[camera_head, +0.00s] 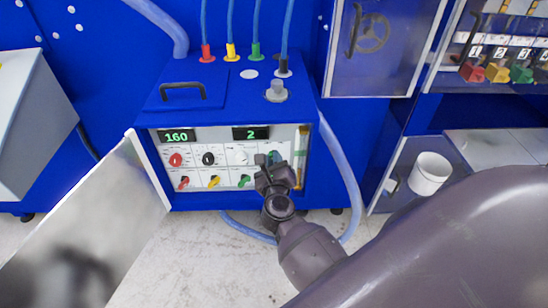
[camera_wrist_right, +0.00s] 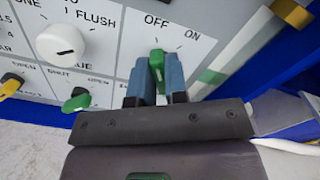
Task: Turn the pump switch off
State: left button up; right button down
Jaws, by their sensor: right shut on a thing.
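The blue pump unit (camera_head: 255,110) stands with its white control panel facing me. The pump switch is a green handle (camera_wrist_right: 157,62) below the OFF and ON labels in the right wrist view. My right gripper (camera_wrist_right: 160,80) is shut on this handle, with one blue finger on each side. The handle's upper end leans slightly to the left, on the OFF side; its exact setting is hard to tell. In the head view my right gripper (camera_head: 273,172) covers most of the switch at the panel's right. My left gripper is not in view.
A white dial (camera_wrist_right: 61,42) and a green valve handle (camera_wrist_right: 77,99) sit left of the switch. An open metal door (camera_head: 95,230) stands at the panel's left. A blue hose (camera_head: 343,165) runs along the unit's right. A white cup (camera_head: 430,173) is further right.

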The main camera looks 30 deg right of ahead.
dwell(0.3)
jog(key=c, duration=1.1)
grip_release()
jog(key=shift+c, duration=0.2)
jog(key=b+v, duration=0.2)
jog(key=v, duration=0.8)
jog(key=shift+s, duration=0.35)
jog(key=shift+a, duration=0.15)
